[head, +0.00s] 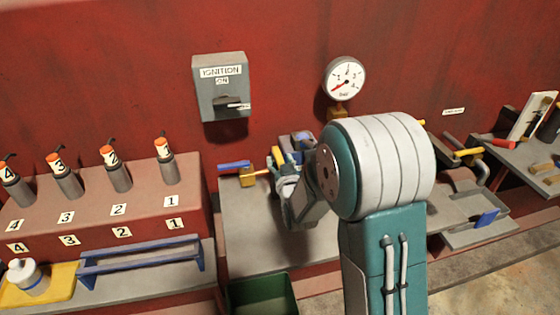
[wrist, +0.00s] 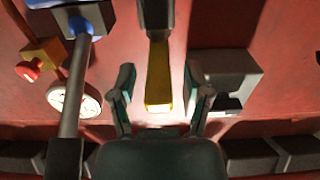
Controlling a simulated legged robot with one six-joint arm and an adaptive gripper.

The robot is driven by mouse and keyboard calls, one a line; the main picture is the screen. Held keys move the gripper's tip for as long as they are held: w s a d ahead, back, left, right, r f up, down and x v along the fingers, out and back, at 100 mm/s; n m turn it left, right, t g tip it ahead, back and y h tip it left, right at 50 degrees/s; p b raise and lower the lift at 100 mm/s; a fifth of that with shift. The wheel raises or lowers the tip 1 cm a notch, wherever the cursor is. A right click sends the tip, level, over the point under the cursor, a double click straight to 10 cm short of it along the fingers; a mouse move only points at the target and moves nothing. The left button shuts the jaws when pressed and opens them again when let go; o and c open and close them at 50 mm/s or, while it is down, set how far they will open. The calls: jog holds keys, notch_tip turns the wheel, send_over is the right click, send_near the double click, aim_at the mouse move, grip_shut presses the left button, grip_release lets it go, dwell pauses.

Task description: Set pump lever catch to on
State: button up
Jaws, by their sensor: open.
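My gripper (wrist: 158,84) is open, with one teal finger on each side of a yellow bar (wrist: 159,78) in the wrist view. The bar hangs from a dark part at the top of that view; I see gaps on both sides, so the fingers are not closed on it. In the head view my gripper (head: 287,186) is beside a yellow piece (head: 278,157) above the grey bench, partly covered by my arm. I take the yellow bar for the lever of the task, but no label confirms it. The catch and its on mark cannot be made out.
A valve with a blue handle (head: 234,165) is left of my gripper. The ignition box (head: 221,88) and a gauge (head: 345,80) are on the red wall. A green bin (head: 262,293) stands in front. In the wrist view a grey rod (wrist: 76,85) stands left of the fingers.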

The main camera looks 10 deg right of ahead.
grip_shut()
jog(key=shift+d, duration=0.15)
jog(key=shift+w+d+r+n+g+y, duration=0.1)
jog(key=shift+d+n+g+y, duration=0.25)
jog(key=shift+n+y, duration=0.6)
jog(key=shift+w+d+f+n+g+y, duration=0.15)
jog(key=shift+d+n+g+y, duration=0.25)
jog(key=shift+y, duration=0.85)
jog(key=shift+w+d+r+n+g+y, duration=0.15)
jog(key=shift+d+n+y, duration=0.1)
jog(key=shift+n+y, duration=0.75)
jog(key=shift+y, duration=0.3)
